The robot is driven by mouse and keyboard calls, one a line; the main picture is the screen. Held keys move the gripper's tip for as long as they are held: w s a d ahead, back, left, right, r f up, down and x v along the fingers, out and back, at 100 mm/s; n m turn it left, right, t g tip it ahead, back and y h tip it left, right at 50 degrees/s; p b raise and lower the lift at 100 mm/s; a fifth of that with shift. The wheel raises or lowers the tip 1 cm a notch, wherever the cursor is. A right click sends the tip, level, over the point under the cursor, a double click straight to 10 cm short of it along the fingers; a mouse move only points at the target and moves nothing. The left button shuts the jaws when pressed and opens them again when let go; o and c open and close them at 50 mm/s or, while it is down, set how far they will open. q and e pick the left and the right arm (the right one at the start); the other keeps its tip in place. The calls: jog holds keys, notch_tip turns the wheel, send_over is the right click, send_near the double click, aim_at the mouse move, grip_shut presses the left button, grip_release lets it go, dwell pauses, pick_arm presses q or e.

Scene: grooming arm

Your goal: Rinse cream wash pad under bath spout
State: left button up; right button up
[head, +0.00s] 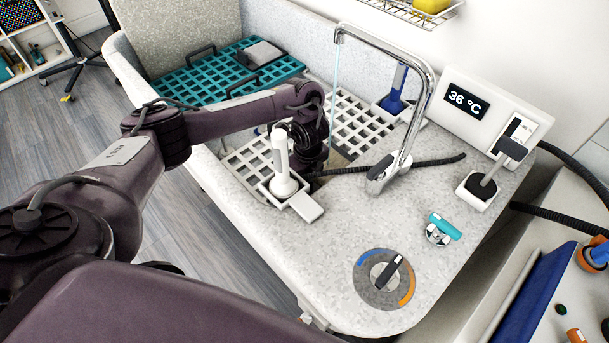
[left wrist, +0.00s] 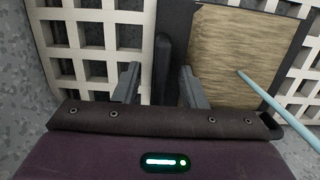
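The wash pad (left wrist: 235,50) shows in the left wrist view as a tan, fibrous face in a dark frame, lying on the white grate. A dark upright bar (left wrist: 163,65) runs along its left side. My left gripper (left wrist: 160,88) is open, with one finger on each side of this bar and gaps visible between. In the head view my left gripper (head: 308,160) is down in the basin, and the arm mostly hides the pad. The chrome bath spout (head: 390,60) arches over the basin, and a thin pale-blue water stream (head: 335,85) falls from it. My right gripper is not in view.
A white upright bottle-like holder (head: 281,165) stands on the basin rim close to my left gripper. A teal grate (head: 215,80) lies at the back left. The counter holds a dial (head: 384,279), a teal tap handle (head: 444,228) and a 36 °C display (head: 466,100).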

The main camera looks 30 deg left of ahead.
pick_arm(q)
jog(key=r+p, duration=0.1)
jog(key=r, duration=0.1)
jog(key=r+p, duration=0.1)
jog(key=r, duration=0.2)
jog(key=r+p, duration=0.1)
jog(key=r, duration=0.2)
jog(key=shift+s+d, duration=0.1)
jog(key=shift+d, duration=0.3)
jog(key=shift+f, duration=0.1)
